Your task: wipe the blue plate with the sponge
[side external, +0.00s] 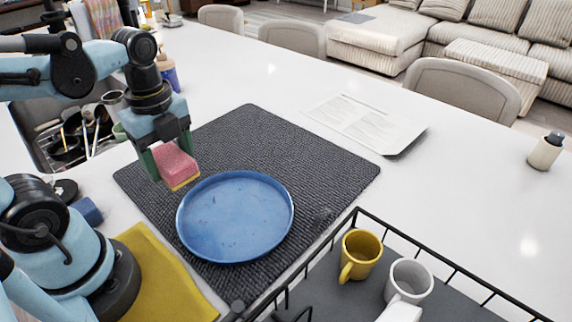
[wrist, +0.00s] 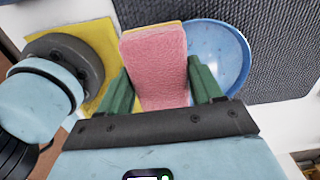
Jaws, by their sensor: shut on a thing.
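The blue plate (side external: 236,215) lies flat on a dark grey textured mat, with dark specks on its surface. My gripper (side external: 172,164) is shut on a sponge (side external: 176,163), pink with a yellow layer underneath. It holds the sponge in the air, just off the upper left rim of the plate. In the wrist view the sponge (wrist: 155,65) sits between my green fingers (wrist: 158,90). It hides the left part of the plate (wrist: 215,55) there.
The mat (side external: 270,135) lies on a white counter. A black wire rack (side external: 345,225) with a yellow mug (side external: 360,254) and a white mug (side external: 409,280) stands at the lower right. A yellow cloth (side external: 160,275) lies lower left. The sink (side external: 75,130) is at the left. Papers (side external: 365,120) lie behind the mat.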

